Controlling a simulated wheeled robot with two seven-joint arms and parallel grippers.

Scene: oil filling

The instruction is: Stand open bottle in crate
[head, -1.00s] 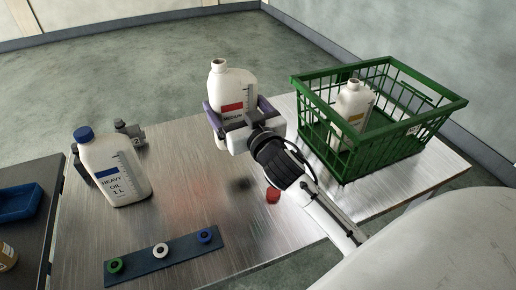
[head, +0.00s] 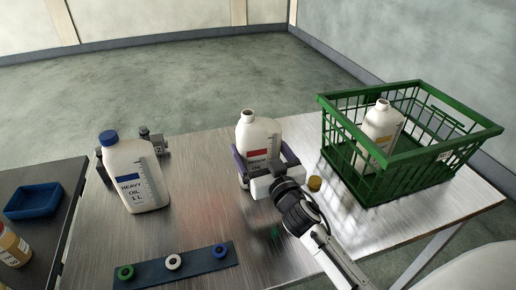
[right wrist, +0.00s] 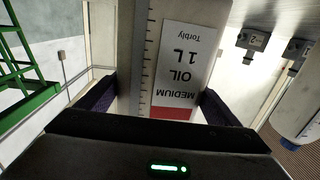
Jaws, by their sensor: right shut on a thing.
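The open bottle with the red "Medium Oil" label (head: 258,135) stands upright in my right gripper (head: 265,165), left of the green crate. My right gripper's purple fingers are shut on its sides. The label shows upside down in the right wrist view (right wrist: 178,70), between the fingers. The bottle's neck is uncapped. I cannot tell whether its base touches the table. The green crate (head: 415,160) stands on the table's right side. My left gripper is not in view.
A blue-capped Heavy Oil bottle (head: 133,175) stands at the left, in front of grey fixtures (head: 153,137). A yellow cap (head: 314,184) lies near the crate. A strip (head: 150,272) with coloured rings lies at the front. A blue tray (head: 33,200) sits on the side table.

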